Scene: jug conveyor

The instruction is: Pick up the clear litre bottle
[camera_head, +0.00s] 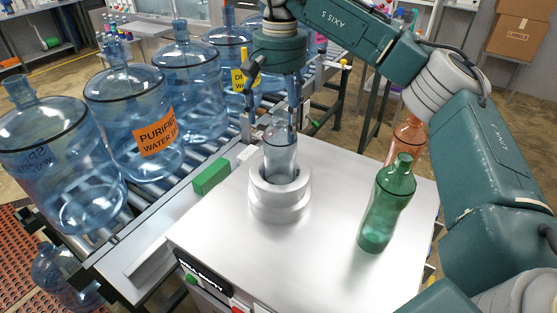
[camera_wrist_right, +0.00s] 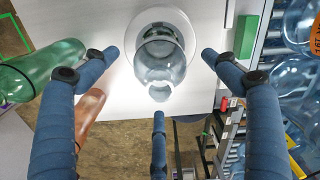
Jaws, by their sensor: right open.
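The clear litre bottle (camera_head: 281,154) stands upright in a round, pale ring-shaped holder (camera_head: 280,204) on a metal-topped cabinet (camera_head: 225,235). My right gripper (camera_head: 287,105) hangs above it, pointing down, with fingers around the bottle's top. In the right wrist view the clear bottle (camera_wrist_right: 160,65) is between the three spread blue fingers, apart from them. The gripper is open and holds nothing. The bottle's neck is partly hidden by a finger in the head view. My left gripper is not in view.
A green bottle (camera_head: 385,208) stands right of the holder, with an orange bottle (camera_head: 405,140) behind it. A green block (camera_head: 211,176) lies at the left edge. Several large blue jugs (camera_head: 130,120) stand on the roller conveyor at left.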

